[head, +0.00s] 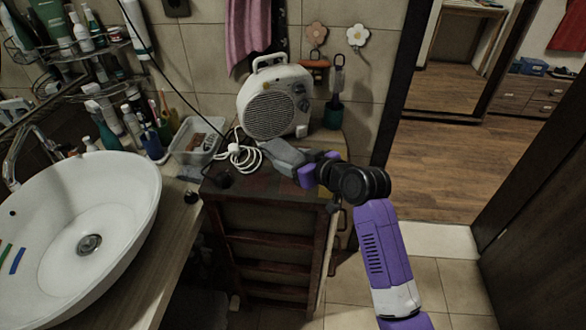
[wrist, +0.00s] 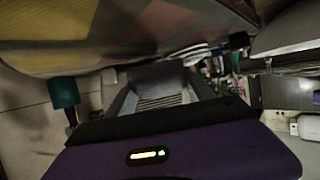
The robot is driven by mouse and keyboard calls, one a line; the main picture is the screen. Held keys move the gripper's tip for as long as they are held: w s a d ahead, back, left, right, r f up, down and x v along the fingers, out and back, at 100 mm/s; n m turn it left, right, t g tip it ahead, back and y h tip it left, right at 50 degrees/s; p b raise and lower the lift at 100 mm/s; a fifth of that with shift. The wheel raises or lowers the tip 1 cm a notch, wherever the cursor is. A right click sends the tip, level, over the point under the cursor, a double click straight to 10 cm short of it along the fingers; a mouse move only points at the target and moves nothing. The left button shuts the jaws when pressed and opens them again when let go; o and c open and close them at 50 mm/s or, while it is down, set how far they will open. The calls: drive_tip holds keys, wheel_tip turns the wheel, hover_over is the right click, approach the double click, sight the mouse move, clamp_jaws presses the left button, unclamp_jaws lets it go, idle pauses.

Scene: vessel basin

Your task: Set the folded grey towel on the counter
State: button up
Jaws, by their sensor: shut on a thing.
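My gripper (head: 272,150) reaches in from the right over the low dark cabinet, just in front of the fan heater. In the wrist view its jaws (wrist: 160,88) are closed around a grey piece, which I take as the folded grey towel (wrist: 155,74). The jaws hide much of it, and in the head view I cannot clearly separate it from the grey fingers. The counter (head: 168,225) with the white basin (head: 130,190) is at the left. The gripper is to the right of the basin; I cannot tell whether the towel touches any surface.
The white fan heater (head: 272,108) and its coiled white cable (head: 240,153) are close to the gripper. A clear plastic tub (head: 198,140) and several bottles stand behind the basin. The dark cabinet (head: 270,240) has a partly bare top. The counter's front strip is clear.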

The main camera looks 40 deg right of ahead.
drive_tip(key=shift+f, duration=1.65)
drive_tip(key=shift+f, duration=0.1)
drive_tip(key=shift+f, duration=0.15)
drive_tip(key=o, duration=1.4)
drive_tip(key=shift+c, duration=0.2)
